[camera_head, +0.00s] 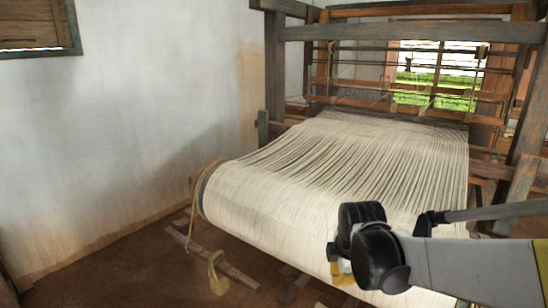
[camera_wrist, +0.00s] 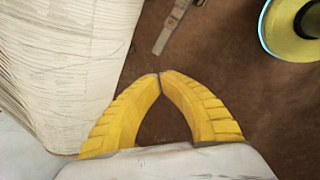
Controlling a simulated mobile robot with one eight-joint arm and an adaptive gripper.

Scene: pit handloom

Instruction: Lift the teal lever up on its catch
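My gripper (camera_wrist: 160,75) has two yellow fingers whose tips meet, with only brown floor showing between them. In the head view its yellow part (camera_head: 342,272) shows in front of the cloth roll's lower edge, partly hidden by my dark wrist joints. I cannot make out a teal lever clearly in either view. A grey-green upright post (camera_head: 262,128) stands at the loom's left side, but I cannot tell whether it is the lever. The loom (camera_head: 410,33) stands at the back right.
Pale warp threads (camera_head: 330,165) slope down to a wide roll at the front. They fill the wrist view's left side (camera_wrist: 60,60). Wooden pieces (camera_head: 215,255) lie on the brown floor left of the roll. One narrow piece (camera_wrist: 172,25) lies beyond my fingertips. A white wall (camera_head: 140,110) bounds the left.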

